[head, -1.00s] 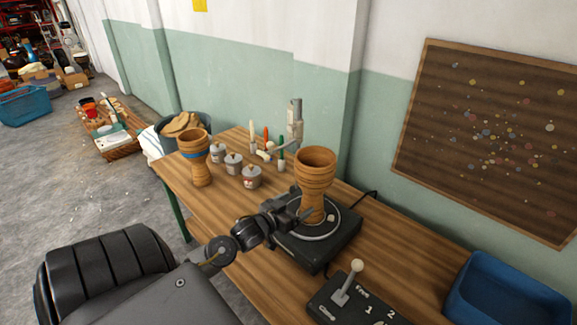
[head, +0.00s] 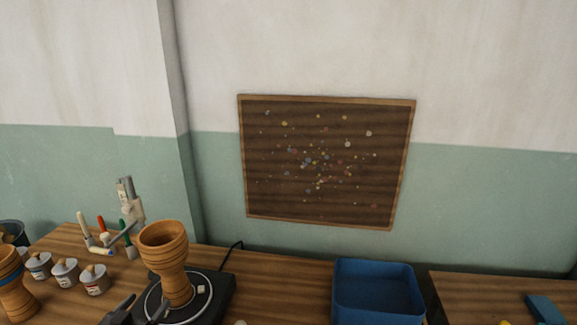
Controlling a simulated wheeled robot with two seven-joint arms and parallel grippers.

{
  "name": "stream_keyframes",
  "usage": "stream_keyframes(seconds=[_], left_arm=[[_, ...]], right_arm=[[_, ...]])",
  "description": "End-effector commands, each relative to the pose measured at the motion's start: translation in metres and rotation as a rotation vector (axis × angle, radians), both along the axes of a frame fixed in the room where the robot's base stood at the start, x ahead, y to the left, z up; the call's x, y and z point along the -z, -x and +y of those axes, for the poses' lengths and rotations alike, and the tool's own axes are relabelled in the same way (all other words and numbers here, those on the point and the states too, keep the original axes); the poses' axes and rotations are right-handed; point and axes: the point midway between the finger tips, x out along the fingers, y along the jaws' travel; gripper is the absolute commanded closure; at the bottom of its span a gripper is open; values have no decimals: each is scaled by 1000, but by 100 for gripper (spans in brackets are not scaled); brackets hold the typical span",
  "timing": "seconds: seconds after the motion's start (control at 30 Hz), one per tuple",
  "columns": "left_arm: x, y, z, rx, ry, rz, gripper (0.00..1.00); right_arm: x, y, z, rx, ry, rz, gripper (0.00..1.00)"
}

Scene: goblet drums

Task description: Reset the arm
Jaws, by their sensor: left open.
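My left gripper (head: 143,311) shows at the bottom edge, just in front of the base of a wooden goblet drum (head: 165,247). Its jaws are open, and only the fingertip end is in the picture. I cannot tell whether a finger touches the drum. The drum stands upright on a black turntable (head: 225,290). My right gripper is not in view.
Several lidded paint pots (head: 66,273) and brushes stand left of the turntable. A grey upright stand (head: 129,200) is behind. A blue bin (head: 376,294) is to the right, then another wooden table (head: 490,290). A speckled board (head: 325,160) hangs on the wall.

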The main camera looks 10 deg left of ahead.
Motion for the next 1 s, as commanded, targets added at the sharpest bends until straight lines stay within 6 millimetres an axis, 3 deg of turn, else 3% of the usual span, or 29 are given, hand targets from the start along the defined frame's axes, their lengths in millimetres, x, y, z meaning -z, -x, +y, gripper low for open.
stream_keyframes(seconds=[0.17, 0.3, 0.4, 0.6, 0.87, 1.0], left_arm=[[41, 28, -36, -30, -5, 188, 17], [85, 78, -88, -29, -28, 465, 17], [102, 112, -118, -3, -43, 625, 17], [116, 166, -164, 71, -63, 859, 17], [113, 227, -210, 192, -74, 1092, 17], [147, 222, -212, 198, -80, 1121, 17]], right_arm=[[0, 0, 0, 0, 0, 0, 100], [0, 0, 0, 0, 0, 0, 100], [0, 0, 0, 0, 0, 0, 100], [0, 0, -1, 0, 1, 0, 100], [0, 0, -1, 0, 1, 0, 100], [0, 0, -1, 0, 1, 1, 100]])
